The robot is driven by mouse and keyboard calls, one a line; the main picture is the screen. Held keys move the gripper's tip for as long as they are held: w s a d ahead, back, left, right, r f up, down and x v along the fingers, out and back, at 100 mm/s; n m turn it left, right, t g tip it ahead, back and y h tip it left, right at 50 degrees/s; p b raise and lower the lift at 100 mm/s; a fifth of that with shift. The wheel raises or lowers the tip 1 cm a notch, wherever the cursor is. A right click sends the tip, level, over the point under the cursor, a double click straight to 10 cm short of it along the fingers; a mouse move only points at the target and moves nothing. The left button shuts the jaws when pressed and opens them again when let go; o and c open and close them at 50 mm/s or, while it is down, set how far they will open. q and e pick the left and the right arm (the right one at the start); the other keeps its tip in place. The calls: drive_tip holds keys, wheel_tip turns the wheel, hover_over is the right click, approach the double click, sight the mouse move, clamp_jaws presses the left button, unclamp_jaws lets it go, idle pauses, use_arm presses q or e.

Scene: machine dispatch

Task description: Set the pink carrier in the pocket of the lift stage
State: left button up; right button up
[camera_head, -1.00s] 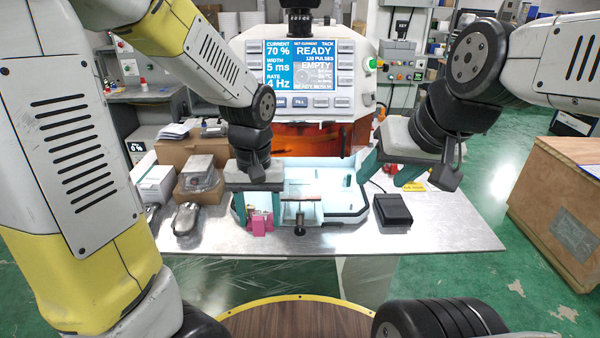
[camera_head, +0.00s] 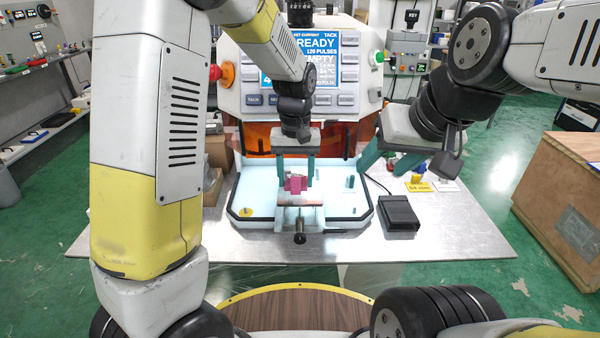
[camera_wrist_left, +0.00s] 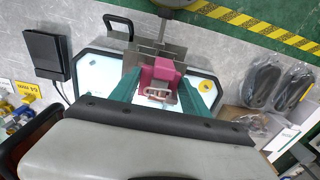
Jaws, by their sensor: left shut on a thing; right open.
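The pink carrier (camera_head: 295,184) is held between the teal fingers of my left gripper (camera_head: 296,180), above the white tray in front of the machine. In the left wrist view the carrier (camera_wrist_left: 158,78) sits between the left gripper's fingers (camera_wrist_left: 157,95), with a small copper-coloured piece in it. The lift stage (camera_head: 300,199), a grey metal block with a black knob at its front, stands just below and in front of the carrier. Its pocket cannot be made out clearly. My right gripper (camera_head: 388,162) is open and empty, right of the tray.
The white tray (camera_head: 258,213) has a dark rim and holds a small yellow disc at front left. A black pedal box (camera_head: 399,213) lies right of it. The machine's screen (camera_head: 322,58) reads READY and EMPTY. A wooden crate (camera_head: 560,190) stands at the far right.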

sight(300, 174)
use_arm(q)
drive_tip(key=shift+w+d, duration=0.5)
drive_tip(key=shift+w, duration=0.3)
drive_tip(key=shift+f, duration=1.85)
drive_tip(key=o, duration=1.5)
drive_tip(key=shift+r, duration=0.15)
wheel_tip(300, 174, up, 12)
drive_tip(key=shift+f, duration=0.15)
drive_tip(key=s+a+r+t+h, duration=0.1)
drive_tip(key=s+a+r+t, duration=0.2)
drive_tip(key=s+a, duration=0.4)
drive_tip(key=s+a+r+t+h, duration=0.1)
drive_tip(key=s+a+r+t, duration=0.2)
drive_tip(key=s+a, duration=0.4)
drive_tip(key=shift+s+r+m, duration=0.3)
drive_tip(key=shift+s+r, duration=0.4)
drive_tip(key=shift+s, duration=2.1)
